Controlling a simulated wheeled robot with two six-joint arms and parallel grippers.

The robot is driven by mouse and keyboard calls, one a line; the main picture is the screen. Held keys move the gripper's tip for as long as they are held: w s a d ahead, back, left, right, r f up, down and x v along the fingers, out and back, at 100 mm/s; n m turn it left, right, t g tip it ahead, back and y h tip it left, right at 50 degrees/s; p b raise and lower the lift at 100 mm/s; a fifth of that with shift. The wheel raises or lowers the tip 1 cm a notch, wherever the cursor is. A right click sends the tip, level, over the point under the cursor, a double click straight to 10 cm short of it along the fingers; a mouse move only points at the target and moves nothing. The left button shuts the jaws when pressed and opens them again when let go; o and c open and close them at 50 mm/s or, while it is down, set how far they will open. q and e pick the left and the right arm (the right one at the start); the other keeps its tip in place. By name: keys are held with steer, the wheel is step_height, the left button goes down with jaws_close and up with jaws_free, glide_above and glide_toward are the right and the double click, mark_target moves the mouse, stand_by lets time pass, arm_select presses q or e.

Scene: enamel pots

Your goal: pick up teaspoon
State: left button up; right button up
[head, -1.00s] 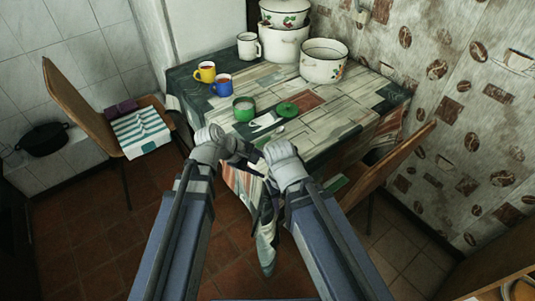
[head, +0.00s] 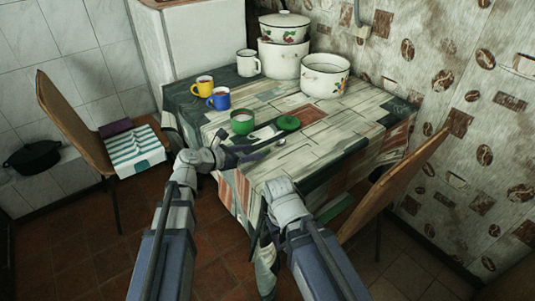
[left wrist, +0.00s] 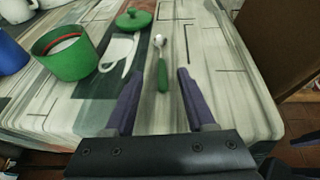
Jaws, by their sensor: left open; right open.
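The teaspoon, with a green handle (left wrist: 163,77) and a metal bowl, lies flat on the table. In the left wrist view its handle lies between my fingers, near their tips, with its bowl pointing away. In the head view only its small metal bowl (head: 281,142) is clear; the handle is hard to make out near my fingers. My left gripper (head: 262,150) is open and empty at the table's front edge, reaching over the top; it also shows in the left wrist view (left wrist: 162,71). My right gripper (head: 264,238) hangs low in front of the table, its fingers partly hidden.
A green mug (head: 242,122) and green lid (head: 288,123) stand close beyond the spoon. Yellow (head: 203,87) and blue (head: 219,98) mugs, a white mug (head: 248,63) and white pots (head: 325,75) are farther back. Chairs flank the table (head: 340,128); its right side is clear.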

mark_target(266, 150)
arm_select(q)
steer(key=shift+f+b+x, duration=0.15)
steer(key=shift+b+x, duration=0.45)
steer(key=shift+x, duration=0.7)
steer(key=shift+f+b+x, duration=0.1)
steer(key=shift+b+x, duration=0.5)
steer(key=shift+x, duration=0.75)
steer(key=shift+s+r, duration=0.1)
steer(key=shift+s, duration=0.1)
jaws_close()
